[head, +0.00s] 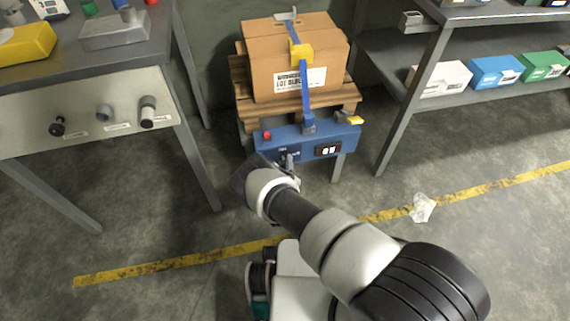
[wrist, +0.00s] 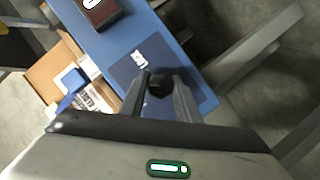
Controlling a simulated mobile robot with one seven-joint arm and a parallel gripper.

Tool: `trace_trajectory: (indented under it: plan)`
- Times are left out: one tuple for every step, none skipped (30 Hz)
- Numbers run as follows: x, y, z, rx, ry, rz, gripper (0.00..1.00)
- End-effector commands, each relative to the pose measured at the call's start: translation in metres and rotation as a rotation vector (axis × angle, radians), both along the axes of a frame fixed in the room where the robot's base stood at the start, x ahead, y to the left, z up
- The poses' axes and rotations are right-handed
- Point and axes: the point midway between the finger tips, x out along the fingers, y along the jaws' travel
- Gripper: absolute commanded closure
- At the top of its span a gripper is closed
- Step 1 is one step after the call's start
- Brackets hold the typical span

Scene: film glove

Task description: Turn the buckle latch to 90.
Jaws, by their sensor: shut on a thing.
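My gripper (head: 289,160) is at the front of the blue unit (head: 345,135), below the strapped box. In the wrist view its two fingers (wrist: 161,86) are closed around a small dark knob (wrist: 160,81) on a dark blue panel with a white label. The fingers hide the knob's sides, and its turn angle cannot be read. A yellow buckle (head: 301,52) sits on the blue strap over the box, well away from my gripper. No part is clearly marked as the buckle latch, so I cannot tell whether the knob is it.
The cardboard box (head: 268,77) stands on a wooden pallet (head: 344,96) behind the unit. The unit carries a red button (head: 267,135) and a dark switch panel (head: 328,149). A bench (head: 90,110) stands left, shelves (head: 440,50) right. Crumpled clear film (head: 422,208) lies on the floor.

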Motion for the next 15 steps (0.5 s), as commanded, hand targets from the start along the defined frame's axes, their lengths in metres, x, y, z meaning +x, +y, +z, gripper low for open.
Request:
trace_trajectory:
  plan:
    - [0.001, -0.0009, 0.0018, 0.032, 0.01, -0.002, 0.93]
    - [0.0009, -0.0014, 0.0017, 0.054, 0.017, -0.003, 0.93]
    - [0.0009, -0.0019, 0.0016, 0.086, 0.027, -0.004, 0.93]
    - [0.0008, -0.0018, 0.0016, 0.11, 0.033, -0.003, 0.93]
    - [0.0009, -0.0017, 0.0018, 0.137, 0.04, -0.003, 0.93]
    - [0.0013, -0.0019, 0.0021, 0.173, 0.05, -0.004, 0.93]
    - [0.0014, -0.002, 0.0022, 0.2, 0.058, -0.004, 0.93]
    - [0.0013, -0.002, 0.0021, 0.227, 0.066, -0.004, 0.93]
    - [0.0013, -0.0023, 0.0019, 0.263, 0.076, -0.004, 0.93]
    - [0.0012, -0.0025, 0.0018, 0.291, 0.083, -0.005, 0.93]
    - [0.0011, -0.0021, 0.0015, 0.317, 0.092, -0.004, 0.93]
    - [0.0012, -0.0024, 0.0014, 0.353, 0.102, -0.004, 0.93]
    - [0.0013, -0.0025, 0.0013, 0.378, 0.109, -0.004, 0.93]
    - [0.0014, -0.0026, 0.0012, 0.404, 0.116, -0.004, 0.93]
    - [0.0014, -0.0029, 0.0011, 0.437, 0.126, -0.005, 0.93]
